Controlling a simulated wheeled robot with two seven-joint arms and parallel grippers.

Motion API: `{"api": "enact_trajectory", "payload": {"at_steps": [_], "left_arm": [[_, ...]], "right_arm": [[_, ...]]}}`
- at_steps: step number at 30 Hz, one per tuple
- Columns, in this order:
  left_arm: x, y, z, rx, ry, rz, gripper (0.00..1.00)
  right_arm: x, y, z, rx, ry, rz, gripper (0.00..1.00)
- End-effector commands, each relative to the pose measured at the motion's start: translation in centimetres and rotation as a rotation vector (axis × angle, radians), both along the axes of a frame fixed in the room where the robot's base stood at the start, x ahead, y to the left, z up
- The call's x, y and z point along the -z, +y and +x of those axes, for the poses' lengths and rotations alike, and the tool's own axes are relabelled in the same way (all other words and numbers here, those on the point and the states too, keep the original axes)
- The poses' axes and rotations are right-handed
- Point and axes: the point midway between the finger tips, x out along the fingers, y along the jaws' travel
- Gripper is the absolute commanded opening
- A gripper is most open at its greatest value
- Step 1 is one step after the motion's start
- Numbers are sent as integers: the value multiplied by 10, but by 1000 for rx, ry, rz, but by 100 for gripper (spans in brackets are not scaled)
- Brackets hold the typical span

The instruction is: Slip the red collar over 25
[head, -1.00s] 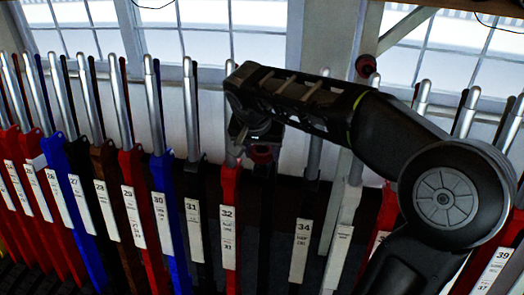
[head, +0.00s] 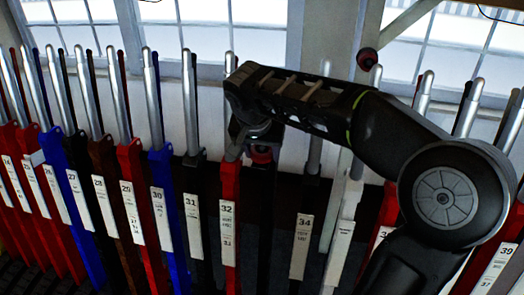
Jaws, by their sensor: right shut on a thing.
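The red collar (head: 262,155) shows as a small red ring under my right gripper (head: 258,143), partly hidden by it. The right gripper is shut on the collar, in front of the levers, just right of the lever with plate 32 (head: 227,208). Lever 25 (head: 36,188), judged by counting down from the clearer plates, is a red lever with a white plate and bare metal handle at the far left. Its number is too small to read surely. The gripper and collar are well to its right. My left gripper is out of view.
Several close-set levers stand between the collar and lever 25, including blue lever 30 (head: 161,200) and red lever 29 (head: 131,200). Their metal handles rise high. Another red round piece (head: 367,58) sits near a handle at right. Windows (head: 190,35) are behind.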

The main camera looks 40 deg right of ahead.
Motion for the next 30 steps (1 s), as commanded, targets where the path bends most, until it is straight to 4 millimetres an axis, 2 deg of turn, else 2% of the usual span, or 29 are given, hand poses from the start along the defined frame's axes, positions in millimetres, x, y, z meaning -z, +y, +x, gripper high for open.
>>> {"api": "enact_trajectory", "payload": {"at_steps": [1, 2, 11, 16, 19, 30], "left_arm": [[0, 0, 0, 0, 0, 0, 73], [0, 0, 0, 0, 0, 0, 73], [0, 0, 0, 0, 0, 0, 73], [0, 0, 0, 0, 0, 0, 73], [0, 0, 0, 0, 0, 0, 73], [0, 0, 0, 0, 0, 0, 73]], "right_arm": [[0, 0, 0, 0, -1, -1, 16], [0, 0, 0, 0, -1, -1, 52], [0, 0, 0, 0, 0, 0, 76], [0, 0, 0, 0, 0, 0, 76], [0, 0, 0, 0, 0, 0, 84], [0, 0, 0, 0, 0, 0, 84]]}}
